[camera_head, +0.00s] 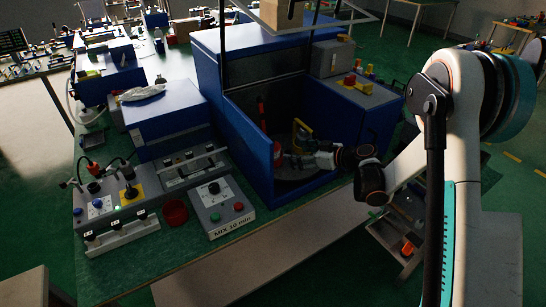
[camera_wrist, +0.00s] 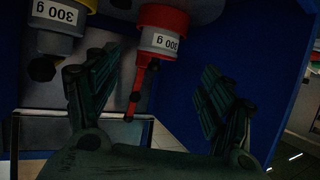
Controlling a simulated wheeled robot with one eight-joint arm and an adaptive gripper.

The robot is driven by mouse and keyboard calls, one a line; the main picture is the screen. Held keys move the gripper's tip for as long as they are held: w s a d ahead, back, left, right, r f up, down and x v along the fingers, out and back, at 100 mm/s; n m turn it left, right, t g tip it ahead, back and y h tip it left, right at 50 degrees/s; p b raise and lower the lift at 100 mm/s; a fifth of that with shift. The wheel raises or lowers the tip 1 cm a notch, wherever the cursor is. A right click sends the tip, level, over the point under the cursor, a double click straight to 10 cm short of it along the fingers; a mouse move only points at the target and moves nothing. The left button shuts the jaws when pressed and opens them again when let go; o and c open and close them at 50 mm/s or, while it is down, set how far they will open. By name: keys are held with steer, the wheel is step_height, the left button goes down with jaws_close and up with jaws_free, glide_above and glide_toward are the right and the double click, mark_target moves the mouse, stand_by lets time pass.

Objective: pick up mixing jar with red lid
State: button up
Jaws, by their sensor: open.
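The mixing jar with the red lid (camera_wrist: 163,28) shows at the top of the wrist view, with a white "300 g" label. In the head view a small red part (camera_head: 277,151) inside the blue enclosure appears to be this jar, mostly hidden. My gripper (camera_head: 292,160) reaches into the enclosure from the right. Its spread fingers (camera_wrist: 158,66) are open and empty. The red jar lies ahead of the gap between them, not gripped. A yellow jar (camera_wrist: 60,22), also labelled "300 g", stands to its left, near the left finger.
The blue enclosure wall (camera_head: 238,135) stands close to the left of the jars.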

mark_target(277, 149)
steer(key=b+x, duration=0.1)
steer(key=x, duration=0.4)
steer(key=shift+w+a+f, duration=0.1)
steer(key=shift+a+f, duration=0.1)
steer(key=shift+a, duration=0.05)
steer(key=shift+r+b+x, duration=0.2)
steer(key=shift+b+x, duration=0.45)
steer(key=shift+x, duration=0.75)
steer(key=shift+r+b+x, duration=0.2)
steer(key=shift+b+x, duration=0.4)
steer(key=shift+x, duration=0.85)
steer(key=shift+w, duration=0.15)
steer(key=shift+c, duration=0.3)
steer(key=c, duration=1.5)
steer(key=shift+r, duration=0.15)
